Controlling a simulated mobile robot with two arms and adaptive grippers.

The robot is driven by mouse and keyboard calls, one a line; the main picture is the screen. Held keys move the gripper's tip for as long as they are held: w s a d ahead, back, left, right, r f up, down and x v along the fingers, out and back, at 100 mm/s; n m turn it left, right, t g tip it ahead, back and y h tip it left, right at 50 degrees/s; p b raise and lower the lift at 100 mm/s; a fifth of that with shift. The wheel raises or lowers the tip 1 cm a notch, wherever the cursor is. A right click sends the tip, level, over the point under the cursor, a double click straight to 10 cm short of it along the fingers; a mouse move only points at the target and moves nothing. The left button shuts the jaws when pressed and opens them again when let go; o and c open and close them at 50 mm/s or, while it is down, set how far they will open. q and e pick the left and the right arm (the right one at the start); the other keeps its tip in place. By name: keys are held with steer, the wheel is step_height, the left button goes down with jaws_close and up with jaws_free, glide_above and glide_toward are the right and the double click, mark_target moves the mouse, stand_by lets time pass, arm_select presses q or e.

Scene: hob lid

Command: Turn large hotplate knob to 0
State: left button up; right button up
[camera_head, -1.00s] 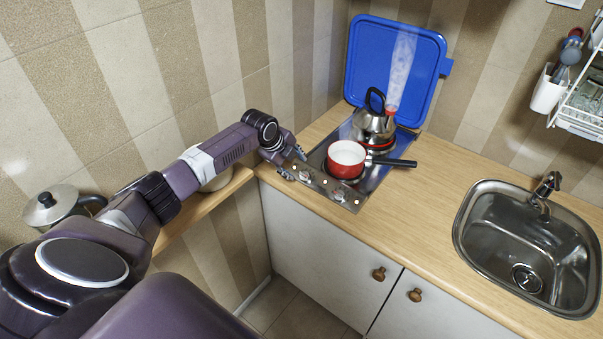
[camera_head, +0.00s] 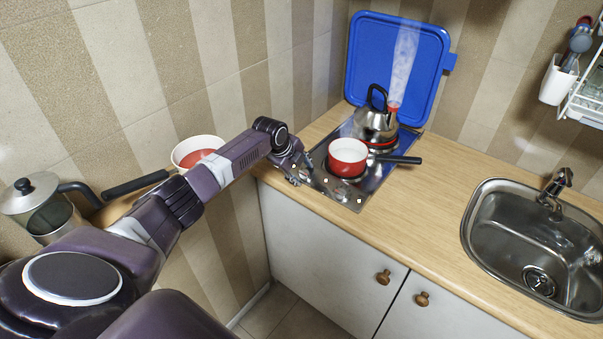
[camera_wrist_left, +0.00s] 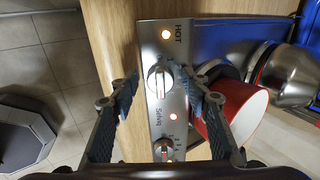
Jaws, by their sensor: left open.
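The hob (camera_head: 357,203) has a steel control strip with two knobs and small lit lamps. My left gripper (camera_head: 304,172) is over the far-left end of this strip. In the left wrist view its open fingers (camera_wrist_left: 158,84) stand on either side of one knob (camera_wrist_left: 159,82), apart from each other; I cannot tell whether they touch it. The other knob (camera_wrist_left: 164,149) is lower in that view, and also shows in the head view (camera_head: 341,193). An orange lamp (camera_wrist_left: 166,34) beside "HOT" and a red lamp (camera_wrist_left: 173,116) are lit. My right gripper is out of view.
A red saucepan (camera_head: 347,160) sits on the front of the hob, close to the right finger. A steaming kettle (camera_head: 376,126) stands behind it, above a glowing red plate. The blue lid (camera_head: 398,60) is raised. The worktop (camera_head: 425,212) towards the sink (camera_head: 535,240) is clear.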

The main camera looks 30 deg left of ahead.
arm_select(q)
steer(key=shift+c, duration=0.4)
steer(key=c, duration=1)
steer(key=shift+c, duration=0.2)
